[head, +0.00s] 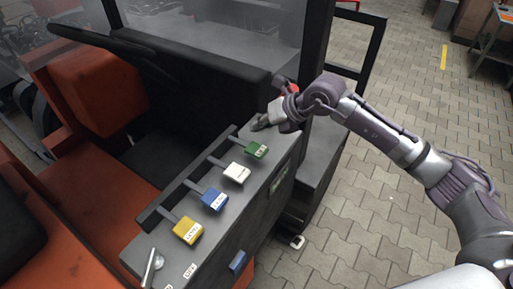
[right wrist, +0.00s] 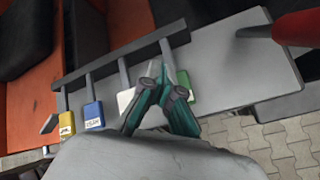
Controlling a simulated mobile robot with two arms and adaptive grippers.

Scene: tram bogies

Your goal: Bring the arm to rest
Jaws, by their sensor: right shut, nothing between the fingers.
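My right arm comes in from the right in the head view. My right gripper (head: 263,121) is over the far end of the grey control panel (head: 262,188), beyond the green lever tag (head: 257,150). In the right wrist view its teal fingers (right wrist: 164,82) are together with nothing between them, in front of the white tag (right wrist: 126,101) and green tag (right wrist: 184,87). I cannot tell whether the gripper touches the panel. My left gripper is not in view.
A yellow tag (head: 187,231) and a blue tag (head: 214,200) hang on levers along the panel. A metal lever (head: 151,266) stands at its near end. A red object (right wrist: 300,28) with a dark rod is close to the gripper.

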